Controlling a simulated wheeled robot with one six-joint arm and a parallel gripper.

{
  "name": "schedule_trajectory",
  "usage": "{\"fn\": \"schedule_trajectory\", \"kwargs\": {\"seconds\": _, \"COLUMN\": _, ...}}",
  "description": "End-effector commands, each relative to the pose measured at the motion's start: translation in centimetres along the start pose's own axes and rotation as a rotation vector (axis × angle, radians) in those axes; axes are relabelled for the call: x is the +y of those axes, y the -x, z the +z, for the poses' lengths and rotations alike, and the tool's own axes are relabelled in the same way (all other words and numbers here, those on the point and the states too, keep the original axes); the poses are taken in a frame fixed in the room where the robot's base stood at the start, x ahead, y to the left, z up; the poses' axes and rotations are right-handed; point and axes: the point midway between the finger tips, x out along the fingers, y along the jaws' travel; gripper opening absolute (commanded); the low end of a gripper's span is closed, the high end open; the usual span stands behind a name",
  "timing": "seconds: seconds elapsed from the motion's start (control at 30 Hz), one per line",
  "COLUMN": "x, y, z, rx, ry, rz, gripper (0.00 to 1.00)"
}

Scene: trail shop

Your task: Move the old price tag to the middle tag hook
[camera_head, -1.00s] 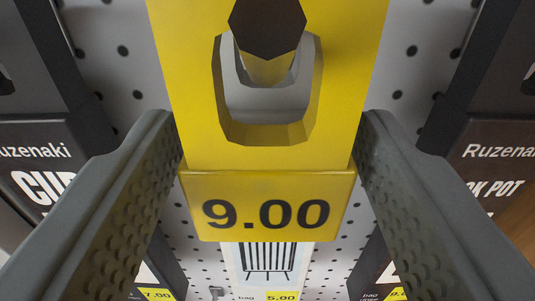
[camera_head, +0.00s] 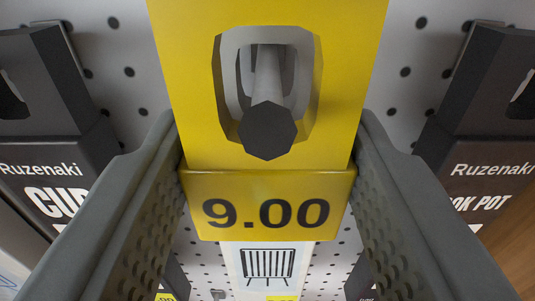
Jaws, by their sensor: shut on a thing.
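The yellow price tag (camera_head: 200,110) marked 9.00 fills the upper middle of the view. My gripper (camera_head: 267,200) is shut on it, one finger at each side edge. The tag has a rounded opening in its upper part. A dark-ended metal hook (camera_head: 267,130) shows in that opening, its tip at the opening's lower edge.
A dark Ruzenaki pack (camera_head: 50,180) hangs at the left and another Ruzenaki pack (camera_head: 490,180) at the right, both close to my fingers. A pale card with a striped drawing (camera_head: 267,265) is below. Grey pegboard (camera_head: 420,50) stands behind.

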Motion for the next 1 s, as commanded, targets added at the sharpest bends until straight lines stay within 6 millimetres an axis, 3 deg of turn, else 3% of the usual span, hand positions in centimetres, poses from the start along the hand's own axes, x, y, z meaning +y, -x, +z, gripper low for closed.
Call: {"fn": "schedule_trajectory", "kwargs": {"seconds": 1.0, "x": 0.0, "y": 1.3, "z": -0.2, "rx": 0.0, "ry": 0.0, "rz": 0.0, "gripper": 0.25}}
